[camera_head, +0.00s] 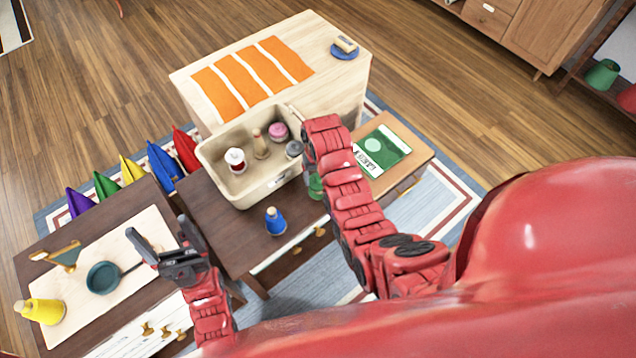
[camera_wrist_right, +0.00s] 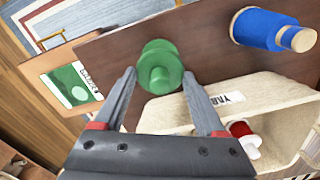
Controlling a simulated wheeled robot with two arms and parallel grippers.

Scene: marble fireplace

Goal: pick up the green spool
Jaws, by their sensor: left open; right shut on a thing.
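The green spool (camera_wrist_right: 160,68) is between the fingers of my right gripper (camera_wrist_right: 158,80) in the right wrist view, and the gripper is shut on it. The head view shows part of the green spool (camera_head: 316,186) beside the bin; my right arm covers the rest of it and hides the right gripper there. My left gripper (camera_head: 157,228) is open and empty over the pale board on the left table.
A beige bin (camera_head: 245,190) holds red-and-white, wooden, pink and grey items. A blue spool (camera_head: 275,221) stands in front of it on the dark table. A green card (camera_head: 383,151) lies to the right.

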